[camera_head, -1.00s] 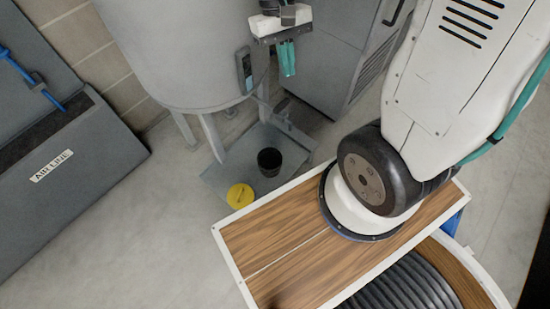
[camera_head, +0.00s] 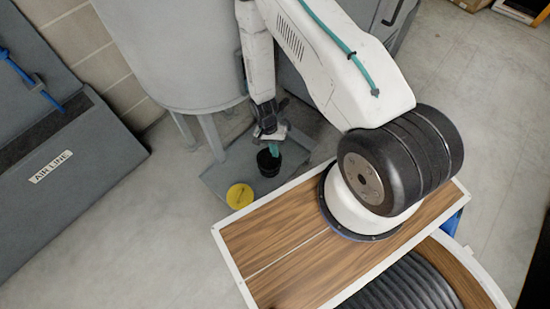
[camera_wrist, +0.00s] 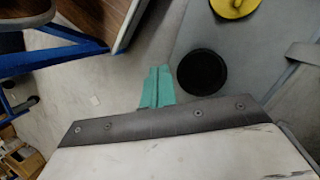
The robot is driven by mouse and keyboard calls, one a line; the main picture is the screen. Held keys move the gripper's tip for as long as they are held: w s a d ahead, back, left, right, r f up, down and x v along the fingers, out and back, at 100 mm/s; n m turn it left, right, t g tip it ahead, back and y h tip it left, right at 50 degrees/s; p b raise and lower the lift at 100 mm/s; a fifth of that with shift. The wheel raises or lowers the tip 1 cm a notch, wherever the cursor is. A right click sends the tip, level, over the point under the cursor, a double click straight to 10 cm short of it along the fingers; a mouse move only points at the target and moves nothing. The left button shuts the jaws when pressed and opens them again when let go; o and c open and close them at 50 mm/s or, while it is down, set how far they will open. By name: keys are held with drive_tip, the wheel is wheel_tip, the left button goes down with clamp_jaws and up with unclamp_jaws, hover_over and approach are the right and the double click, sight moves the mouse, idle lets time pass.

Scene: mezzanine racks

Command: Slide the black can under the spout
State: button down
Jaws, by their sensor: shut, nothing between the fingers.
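The black can (camera_head: 269,168) stands upright on a grey metal tray (camera_head: 222,186) below a large grey tank (camera_head: 170,50). In the wrist view it appears as a dark round shape (camera_wrist: 202,72). My gripper (camera_head: 273,149) reaches down at the can, its green fingers partly in front of it. In the wrist view the fingers (camera_wrist: 158,87) are shut together, empty, just left of the can with a narrow gap showing. Whether they touch it lower down cannot be told. The spout is not clearly visible; my arm covers the area beside the tank.
A yellow round object (camera_head: 240,196) sits on the tray in front of the can and also shows in the wrist view (camera_wrist: 234,6). A grey cabinet marked AIR LINE (camera_head: 70,185) stands at the left. The floor between is clear.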

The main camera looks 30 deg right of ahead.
wheel_tip(320, 180, down, 9)
drive_tip(key=m+t, duration=0.2)
drive_tip(key=m, duration=0.1)
drive_tip(key=m+t, duration=0.2)
drive_tip(key=m, duration=0.1)
approach(275, 164)
drive_tip(key=a+f, duration=0.1)
drive_tip(key=s+a+f, duration=0.1)
drive_tip(key=a+f, duration=0.1)
drive_tip(key=a, duration=0.1)
drive_tip(key=shift+s+a+f, duration=0.1)
drive_tip(key=shift+s+f, duration=0.25)
drive_tip(key=d, duration=0.1)
drive_tip(key=w+d, duration=0.1)
drive_tip(key=shift+d+r, duration=0.2)
drive_tip(key=shift+d, duration=0.05)
drive_tip(key=shift+w+d, duration=0.2)
drive_tip(key=shift+d, duration=0.45)
